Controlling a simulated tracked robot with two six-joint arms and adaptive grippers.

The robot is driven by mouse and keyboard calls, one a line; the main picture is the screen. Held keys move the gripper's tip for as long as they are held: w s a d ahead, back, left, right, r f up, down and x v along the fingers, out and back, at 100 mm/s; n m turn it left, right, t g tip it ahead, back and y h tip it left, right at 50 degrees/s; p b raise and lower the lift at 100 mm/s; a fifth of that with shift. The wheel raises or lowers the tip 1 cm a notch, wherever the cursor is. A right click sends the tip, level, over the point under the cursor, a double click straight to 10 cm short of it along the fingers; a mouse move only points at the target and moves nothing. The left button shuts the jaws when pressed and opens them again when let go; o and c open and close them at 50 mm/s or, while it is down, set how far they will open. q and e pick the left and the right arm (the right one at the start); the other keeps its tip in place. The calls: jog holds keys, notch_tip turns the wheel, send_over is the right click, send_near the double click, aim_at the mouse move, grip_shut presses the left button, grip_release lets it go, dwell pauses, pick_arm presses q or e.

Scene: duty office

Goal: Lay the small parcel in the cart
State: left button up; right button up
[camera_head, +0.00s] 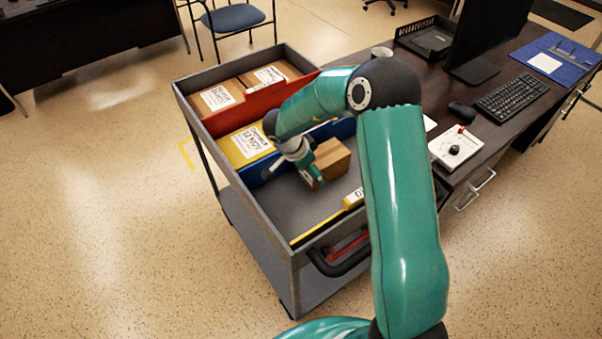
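The small parcel (337,157) is a brown cardboard box with a lighter tape strip. It is inside the near grey section of the cart (281,240), close to the blue divider. My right arm comes in from the lower right and reaches over the cart. My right gripper (317,181) points down at the left side of the parcel and covers part of it. I cannot tell whether its fingers are open or closed on the parcel, or whether the parcel rests on the cart floor. My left gripper is not in view.
Labelled boxes (218,97) fill the cart's far section behind a red divider (240,108). A yellow labelled package (243,146) lies between the red and blue dividers. The desk (490,137) at right holds a keyboard (511,98), monitor and white control box (456,147).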

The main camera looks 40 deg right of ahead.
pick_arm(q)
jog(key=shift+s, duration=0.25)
pick_arm(e)
jog(key=v, duration=1.1)
jog(key=shift+r, duration=0.2)
jog(key=shift+a, duration=0.1)
